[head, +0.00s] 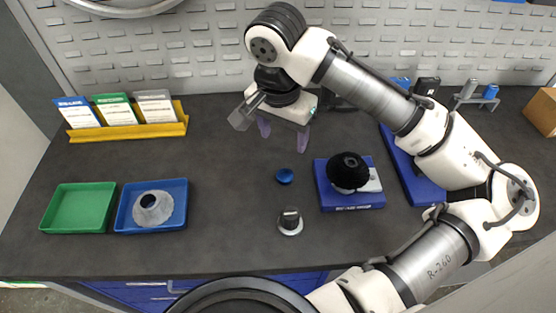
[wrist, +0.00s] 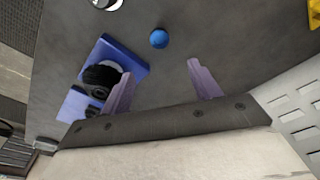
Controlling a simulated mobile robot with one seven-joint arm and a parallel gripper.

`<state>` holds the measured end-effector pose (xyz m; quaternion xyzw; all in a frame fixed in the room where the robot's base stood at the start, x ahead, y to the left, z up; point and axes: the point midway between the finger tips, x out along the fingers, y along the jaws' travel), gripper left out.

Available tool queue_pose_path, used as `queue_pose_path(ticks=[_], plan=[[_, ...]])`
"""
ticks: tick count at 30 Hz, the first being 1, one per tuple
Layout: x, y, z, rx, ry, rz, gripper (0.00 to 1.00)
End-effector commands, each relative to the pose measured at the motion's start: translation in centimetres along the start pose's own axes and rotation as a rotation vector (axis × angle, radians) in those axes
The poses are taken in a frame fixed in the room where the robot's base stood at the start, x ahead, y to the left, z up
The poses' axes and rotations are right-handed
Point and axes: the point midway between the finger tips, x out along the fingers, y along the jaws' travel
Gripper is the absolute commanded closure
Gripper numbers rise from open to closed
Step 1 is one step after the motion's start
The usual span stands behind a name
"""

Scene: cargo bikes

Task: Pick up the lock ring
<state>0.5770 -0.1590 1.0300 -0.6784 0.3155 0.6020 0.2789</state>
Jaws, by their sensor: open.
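A grey ring-like part with a dark central hole (head: 166,207) lies in the blue tray at left. No label shows which part is the lock ring; this one is the most ring-shaped. A small blue rounded piece (head: 284,176) lies alone on the dark bench, and also shows in the wrist view (wrist: 159,38). A silver round part with a black top (head: 290,224) stands nearer the front edge. My gripper (head: 283,134) is open and empty, above the bench behind the blue piece. Its two purple fingers (wrist: 162,68) are spread in the wrist view.
A blue block (head: 350,208) bears a black domed part (head: 348,168); it also shows in the wrist view (wrist: 132,63). The blue tray (head: 124,217) and an empty green tray (head: 80,208) sit at left. A yellow card holder (head: 125,131) stands behind them. The bench between is clear.

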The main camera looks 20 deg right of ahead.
Motion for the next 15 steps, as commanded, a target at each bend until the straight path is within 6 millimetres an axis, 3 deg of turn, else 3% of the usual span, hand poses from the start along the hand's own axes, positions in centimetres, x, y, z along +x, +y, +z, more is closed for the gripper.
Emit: queue_pose_path(ticks=[15], plan=[[8.0, 0.0, 0.0, 0.001, -0.002, 0.001, 0.38]])
